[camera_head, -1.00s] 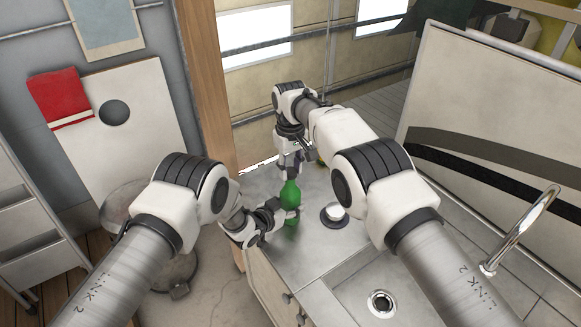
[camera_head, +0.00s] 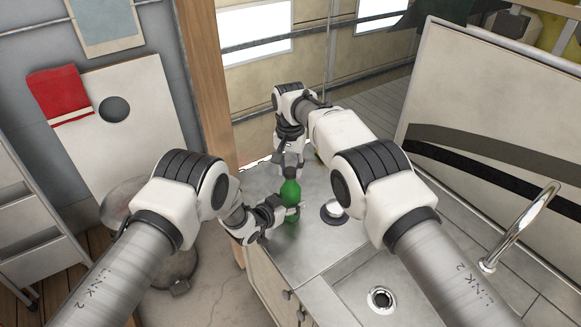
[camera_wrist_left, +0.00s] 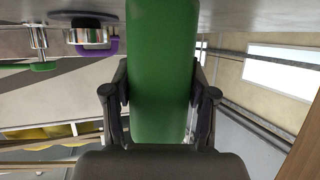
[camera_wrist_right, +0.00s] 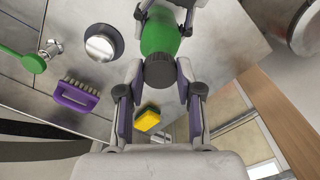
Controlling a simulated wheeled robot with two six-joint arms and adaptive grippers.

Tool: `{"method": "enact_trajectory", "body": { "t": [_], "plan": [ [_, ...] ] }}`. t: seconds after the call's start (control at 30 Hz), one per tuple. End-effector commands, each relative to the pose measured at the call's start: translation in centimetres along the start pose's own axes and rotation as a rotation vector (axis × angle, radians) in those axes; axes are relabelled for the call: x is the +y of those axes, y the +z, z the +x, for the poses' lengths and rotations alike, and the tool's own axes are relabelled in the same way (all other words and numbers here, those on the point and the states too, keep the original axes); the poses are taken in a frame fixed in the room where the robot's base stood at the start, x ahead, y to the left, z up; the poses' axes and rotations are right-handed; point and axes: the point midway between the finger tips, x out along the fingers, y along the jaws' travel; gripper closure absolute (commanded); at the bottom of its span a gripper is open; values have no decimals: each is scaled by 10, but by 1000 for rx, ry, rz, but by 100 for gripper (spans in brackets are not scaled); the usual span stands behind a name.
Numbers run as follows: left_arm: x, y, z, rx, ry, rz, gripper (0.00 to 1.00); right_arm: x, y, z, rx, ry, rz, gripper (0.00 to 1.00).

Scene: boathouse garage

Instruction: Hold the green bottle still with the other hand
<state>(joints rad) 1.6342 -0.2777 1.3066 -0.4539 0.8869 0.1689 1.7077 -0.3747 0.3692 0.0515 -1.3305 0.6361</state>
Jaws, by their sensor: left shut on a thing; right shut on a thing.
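The green bottle (camera_head: 290,190) stands upright on the metal counter, near its left edge. My left gripper (camera_head: 287,213) is shut around the bottle's body from the side. In the left wrist view the green body (camera_wrist_left: 163,60) sits between both fingers. My right gripper (camera_head: 291,168) is above the bottle and shut on its dark cap (camera_wrist_right: 160,72), which shows between its fingers in the right wrist view. The cap is hidden by my right gripper in the head view.
A round silver item on a dark base (camera_head: 334,212) stands right of the bottle. A purple brush (camera_wrist_right: 76,98) and yellow sponge (camera_wrist_right: 147,118) lie on the counter. A sink (camera_head: 380,300) and tap (camera_head: 520,228) are at right. The counter's left edge is close to the bottle.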

Motion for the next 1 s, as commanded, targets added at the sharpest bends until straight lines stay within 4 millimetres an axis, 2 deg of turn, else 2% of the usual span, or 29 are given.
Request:
{"method": "enact_trajectory", "body": {
  "t": [0.1, 0.6, 0.7, 0.8, 1.0],
  "plan": [
    [1, 3, 0, -6, 0, -2, 100, -1, 0, 0, 1, -1, 362, 76],
    [0, 3, 0, -6, 0, -3, 100, -1, -2, 1, 0, -1, 1912, 76],
    [0, 3, 0, -6, 0, -3, 100, -1, -2, 1, 0, -2, 2119, 76],
    [0, 3, 0, -6, 0, -3, 100, -1, -2, 1, 0, -2, 2227, 76],
    [0, 3, 0, -7, 0, -3, 100, -1, -2, 1, 0, -2, 2256, 76]
  ]
}}
